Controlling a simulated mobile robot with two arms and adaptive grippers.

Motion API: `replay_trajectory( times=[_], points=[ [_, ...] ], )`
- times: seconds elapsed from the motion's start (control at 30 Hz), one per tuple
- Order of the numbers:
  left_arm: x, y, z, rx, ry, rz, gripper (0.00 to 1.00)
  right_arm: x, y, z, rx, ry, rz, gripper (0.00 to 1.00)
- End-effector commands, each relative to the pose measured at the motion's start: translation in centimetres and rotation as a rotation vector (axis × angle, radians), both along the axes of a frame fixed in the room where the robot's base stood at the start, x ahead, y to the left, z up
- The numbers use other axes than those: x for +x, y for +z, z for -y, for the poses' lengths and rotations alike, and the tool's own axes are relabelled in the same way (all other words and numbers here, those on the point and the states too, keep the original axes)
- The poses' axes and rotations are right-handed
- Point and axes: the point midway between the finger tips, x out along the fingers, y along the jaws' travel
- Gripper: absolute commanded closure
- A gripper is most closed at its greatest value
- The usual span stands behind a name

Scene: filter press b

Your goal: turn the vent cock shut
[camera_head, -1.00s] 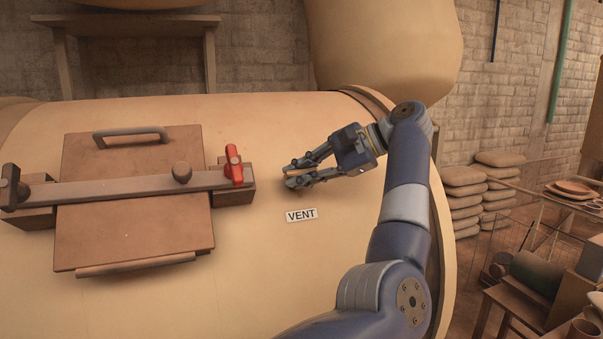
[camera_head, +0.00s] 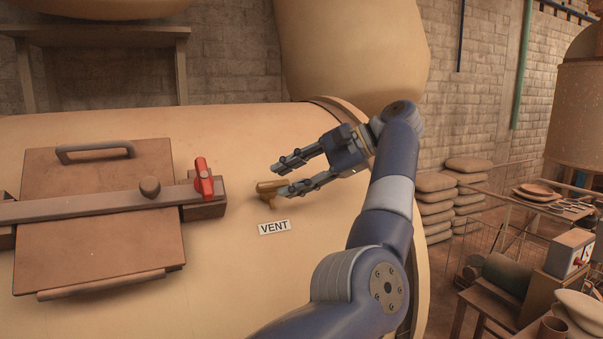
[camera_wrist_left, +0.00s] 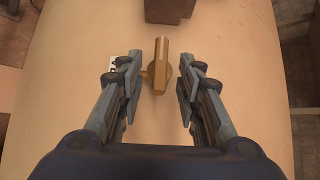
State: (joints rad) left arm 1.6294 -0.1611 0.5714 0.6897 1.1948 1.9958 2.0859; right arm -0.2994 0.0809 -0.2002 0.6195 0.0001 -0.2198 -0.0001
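The brass vent cock (camera_head: 267,187) sits on the pale curved vessel, just above the white VENT label (camera_head: 275,227). My left gripper (camera_head: 278,180) is open at the cock, its arm reaching in from the lower right. In the head view the lower finger overlaps part of the cock; the upper finger stands clear. In the left wrist view, the cock's handle (camera_wrist_left: 160,62) lies lengthwise between the two spread fingertips, with a gap on each side. A short stub points left toward the partly hidden label. My right gripper is in neither view.
A brown hatch (camera_head: 95,215) with a grey crossbar (camera_head: 90,207) and red handle (camera_head: 204,178) lies left of the cock. The vessel (camera_head: 225,285) is bare below the label. Stacked sacks (camera_head: 435,205) and a cluttered bench (camera_head: 500,305) stand off to the right.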

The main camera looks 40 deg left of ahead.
Motion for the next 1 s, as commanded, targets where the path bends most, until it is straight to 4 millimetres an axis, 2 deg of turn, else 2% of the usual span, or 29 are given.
replay_trajectory(
  times=[0.03,0.5,1.0],
  points=[
    [0.3,0.5,0.6,0.001,-0.004,-0.001,0.67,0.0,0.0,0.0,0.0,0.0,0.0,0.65],
    [1.0,1.3,2.2,-0.003,0.003,-0.001,0.67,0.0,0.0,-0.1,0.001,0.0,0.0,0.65],
    [1.2,1.4,2.4,0.0,0.0,0.0,0.67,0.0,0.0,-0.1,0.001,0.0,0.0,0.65]
  ],
)
